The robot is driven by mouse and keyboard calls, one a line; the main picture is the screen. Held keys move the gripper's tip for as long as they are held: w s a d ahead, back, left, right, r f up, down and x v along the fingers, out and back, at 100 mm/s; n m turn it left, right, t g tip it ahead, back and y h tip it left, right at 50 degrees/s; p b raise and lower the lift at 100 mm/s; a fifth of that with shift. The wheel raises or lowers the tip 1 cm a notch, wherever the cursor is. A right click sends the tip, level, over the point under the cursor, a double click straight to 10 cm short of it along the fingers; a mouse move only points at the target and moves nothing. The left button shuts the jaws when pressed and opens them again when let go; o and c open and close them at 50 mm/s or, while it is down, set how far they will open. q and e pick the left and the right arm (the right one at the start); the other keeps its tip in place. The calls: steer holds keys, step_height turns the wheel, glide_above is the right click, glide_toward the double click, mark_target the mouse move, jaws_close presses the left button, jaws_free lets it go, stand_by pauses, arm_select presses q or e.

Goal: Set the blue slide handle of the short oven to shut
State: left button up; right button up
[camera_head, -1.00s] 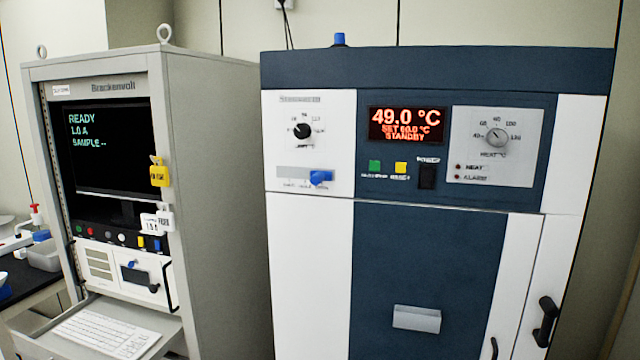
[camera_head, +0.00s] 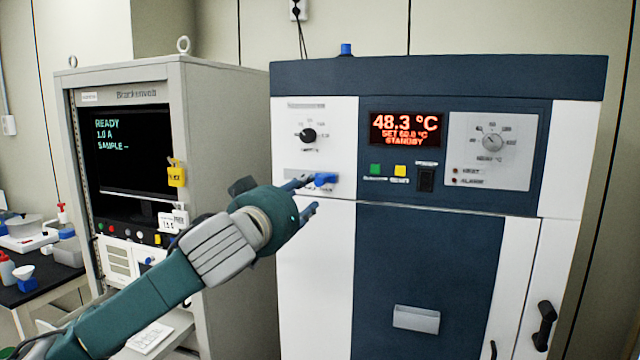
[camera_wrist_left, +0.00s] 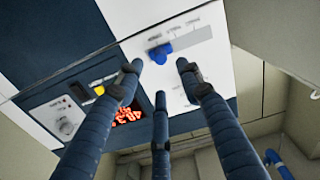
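The short oven (camera_head: 450,270) is the dark blue and white cabinet on the right. Its blue slide handle (camera_head: 325,179) sits at the right end of a grey slot on the white panel; the labels under the slot are too small to read. My left gripper (camera_head: 307,198) is open and empty, just in front of the panel beside the handle. In the left wrist view, the handle (camera_wrist_left: 160,54) shows beyond the spread fingertips (camera_wrist_left: 160,70), and contact cannot be seen. My right gripper is not in view.
A dial (camera_head: 307,136) is above the slide. A red display (camera_head: 405,130), green and yellow buttons and a dark switch (camera_head: 426,179) lie to the right. A grey instrument rack (camera_head: 225,200) stands left, behind my arm.

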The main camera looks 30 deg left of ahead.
mark_target(318, 183)
arm_select(q)
steer(key=p+x, duration=0.1)
steer(key=x, duration=0.2)
steer(key=p+x, duration=0.2)
steer(key=x, duration=0.1)
steer(key=p+x, duration=0.1)
steer(key=x, duration=0.2)
steer(key=shift+w+r+p, duration=0.3)
steer(key=shift+r, duration=0.05)
steer(key=shift+w+a+f, duration=0.1)
steer(key=shift+w+f, duration=0.1)
steer(key=shift+w, duration=0.35)
jaws_close()
